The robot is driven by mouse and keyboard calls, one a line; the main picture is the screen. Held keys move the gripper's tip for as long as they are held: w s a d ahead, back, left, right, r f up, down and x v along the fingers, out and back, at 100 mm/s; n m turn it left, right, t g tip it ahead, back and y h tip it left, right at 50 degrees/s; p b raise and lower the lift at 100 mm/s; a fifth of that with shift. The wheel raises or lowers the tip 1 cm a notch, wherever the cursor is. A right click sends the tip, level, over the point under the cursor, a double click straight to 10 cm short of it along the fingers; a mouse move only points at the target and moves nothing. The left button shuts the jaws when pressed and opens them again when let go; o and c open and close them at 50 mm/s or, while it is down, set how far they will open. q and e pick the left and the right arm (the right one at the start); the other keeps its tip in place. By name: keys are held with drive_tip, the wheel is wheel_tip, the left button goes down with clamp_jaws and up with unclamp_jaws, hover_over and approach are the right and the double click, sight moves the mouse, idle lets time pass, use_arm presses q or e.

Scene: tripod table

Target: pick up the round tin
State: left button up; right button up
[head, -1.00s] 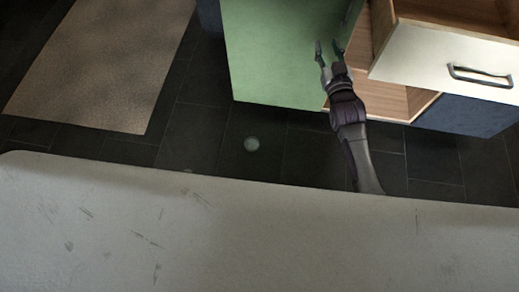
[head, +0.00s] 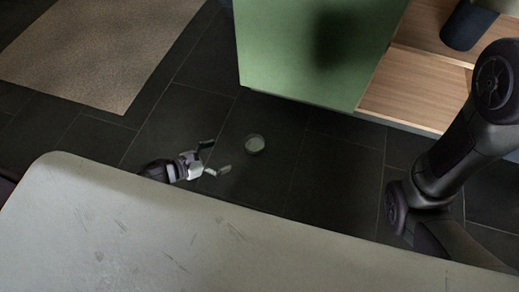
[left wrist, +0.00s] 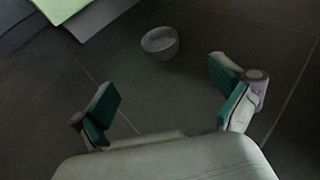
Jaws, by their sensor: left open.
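A green cabinet door (head: 310,50) stands behind the tin, beside an open wooden cabinet (head: 408,88). A dark blue object (head: 462,28) is at the upper right. A beige rug (head: 95,50) lies at the upper left. The floor around the tin is clear.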

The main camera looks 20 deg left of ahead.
use_arm(q)
drive_tip(key=b, duration=0.4)
approach(262, 140)
drive_tip(key=shift+w+d+f, duration=0.2)
drive_tip(key=shift+d+f, duration=0.05)
drive_tip(key=shift+f, duration=0.35)
drive_tip(key=b+x, duration=0.2)
drive_tip(key=x, duration=0.1)
drive_tip(key=b+x, duration=0.2)
drive_tip(key=shift+w+d+r, duration=0.2)
drive_tip(key=shift+r, duration=0.05)
drive_tip(key=shift+r, duration=0.1)
drive_tip(key=shift+c, duration=0.3)
drive_tip(key=c, duration=1.2)
drive_tip(key=shift+o, duration=0.2)
drive_tip(key=shift+r, duration=0.1)
